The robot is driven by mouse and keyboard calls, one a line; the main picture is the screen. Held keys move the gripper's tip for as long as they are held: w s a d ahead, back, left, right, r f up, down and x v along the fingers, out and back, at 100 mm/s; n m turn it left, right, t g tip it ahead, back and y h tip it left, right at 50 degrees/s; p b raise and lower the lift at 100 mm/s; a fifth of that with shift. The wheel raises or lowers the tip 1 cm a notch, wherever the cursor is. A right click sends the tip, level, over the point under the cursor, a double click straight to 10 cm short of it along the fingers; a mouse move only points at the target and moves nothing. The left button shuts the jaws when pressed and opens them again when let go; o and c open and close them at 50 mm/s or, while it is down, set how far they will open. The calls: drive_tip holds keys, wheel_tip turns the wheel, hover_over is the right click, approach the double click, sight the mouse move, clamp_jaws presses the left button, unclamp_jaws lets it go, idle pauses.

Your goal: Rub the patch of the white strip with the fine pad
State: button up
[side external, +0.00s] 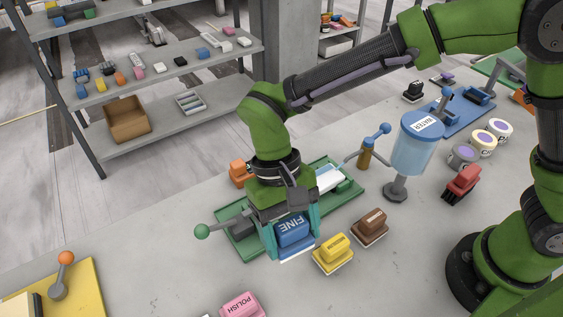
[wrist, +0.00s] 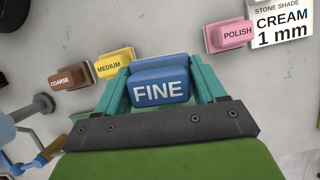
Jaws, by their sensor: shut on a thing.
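My gripper (side external: 290,236) is shut on the blue fine pad (side external: 292,229), with a teal finger on each side of it. In the wrist view the pad (wrist: 160,88) shows the word FINE between the fingers (wrist: 160,95). The pad is at the near edge of a green tray (side external: 350,181); I cannot tell whether it touches the slab. A white strip (side external: 329,178) lies in the tray, to the right of my gripper. My wrist hides part of the tray, and I cannot make out the patch on the strip.
A yellow medium pad (side external: 333,253), a brown coarse pad (side external: 370,227) and a pink polish pad (side external: 242,305) stand nearby. A water tank (side external: 419,145) stands behind right. An orange block (side external: 239,172) is behind the tray.

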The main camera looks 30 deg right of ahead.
drive_tip(key=w+d+r+m+t+y, duration=0.1)
drive_tip(key=w+d+m, duration=0.3)
drive_tip(key=w, duration=0.2)
drive_tip(key=w+d+r+m+y, duration=0.1)
drive_tip(key=w+d+m+y, duration=0.1)
drive_tip(key=w+d+m, duration=0.3)
drive_tip(key=shift+n, duration=0.5)
drive_tip(key=shift+w+a+f, duration=0.2)
drive_tip(key=shift+f, duration=0.75)
drive_tip(key=shift+w+a+f, duration=0.25)
drive_tip(key=shift+f, duration=0.75)
drive_tip(key=shift+w+a+f, duration=0.2)
drive_tip(key=shift+f, duration=0.75)
drive_tip(key=shift+f, duration=1)
drive_tip(key=shift+d, duration=0.1)
